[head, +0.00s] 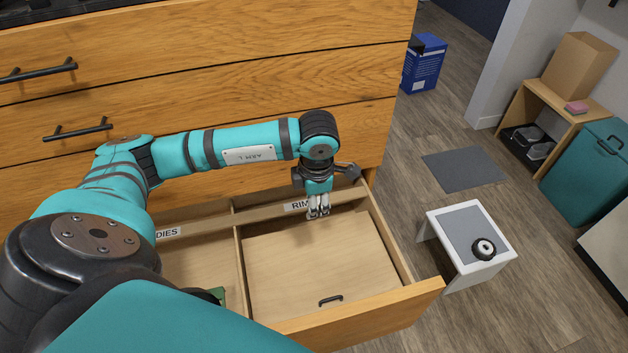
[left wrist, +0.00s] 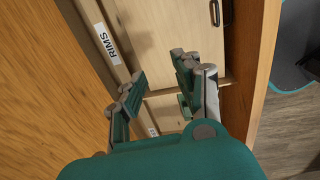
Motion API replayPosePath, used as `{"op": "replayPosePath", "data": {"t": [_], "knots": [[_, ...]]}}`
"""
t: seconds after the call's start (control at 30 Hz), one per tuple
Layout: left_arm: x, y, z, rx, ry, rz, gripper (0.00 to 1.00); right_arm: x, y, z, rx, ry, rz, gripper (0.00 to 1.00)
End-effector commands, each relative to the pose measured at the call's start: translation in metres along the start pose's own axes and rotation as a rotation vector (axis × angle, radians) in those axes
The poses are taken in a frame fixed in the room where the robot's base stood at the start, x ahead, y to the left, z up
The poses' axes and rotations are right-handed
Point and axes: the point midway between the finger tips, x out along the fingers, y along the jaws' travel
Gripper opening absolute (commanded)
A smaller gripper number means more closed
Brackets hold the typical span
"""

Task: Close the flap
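The flap (head: 315,255) is a pale wooden panel with a small black handle (head: 330,299) near its front edge. It lies roughly flat across the drawer compartment behind the label RIMS (head: 298,205), and I see no clear gap around it. It also shows in the left wrist view (left wrist: 185,35), with its handle at the upper right. My left gripper (head: 318,212) points down over the flap's back edge, beside the RIMS label. Its fingers are apart and empty in the left wrist view (left wrist: 158,70). Whether they touch the flap, I cannot tell. My right gripper is out of view.
The open wooden drawer (head: 360,318) has a divider (head: 241,265) and a left compartment, partly hidden by my arm, with something green inside. A small white table (head: 498,228) with a black wheel (head: 483,249) stands to the right. Wood floor lies between them.

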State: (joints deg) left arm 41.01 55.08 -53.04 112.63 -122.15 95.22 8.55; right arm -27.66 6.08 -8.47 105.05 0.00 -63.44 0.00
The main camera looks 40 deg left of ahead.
Motion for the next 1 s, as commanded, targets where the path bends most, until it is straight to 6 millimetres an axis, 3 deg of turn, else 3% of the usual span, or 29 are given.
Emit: {"op": "replayPosePath", "data": {"t": [0.17,0.4,0.6,1.0], "knots": [[-0.023,0.001,0.001,-0.001,-0.005,0.003,0.33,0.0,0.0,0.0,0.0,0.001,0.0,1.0],[-0.075,0.001,0.001,-0.001,-0.006,0.004,0.33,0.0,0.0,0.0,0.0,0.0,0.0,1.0],[-0.107,0.0,0.001,0.0,-0.003,0.002,0.33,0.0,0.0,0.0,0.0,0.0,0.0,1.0],[-0.119,-0.001,0.0,0.0,0.0,0.001,0.33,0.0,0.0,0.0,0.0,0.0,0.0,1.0]]}}
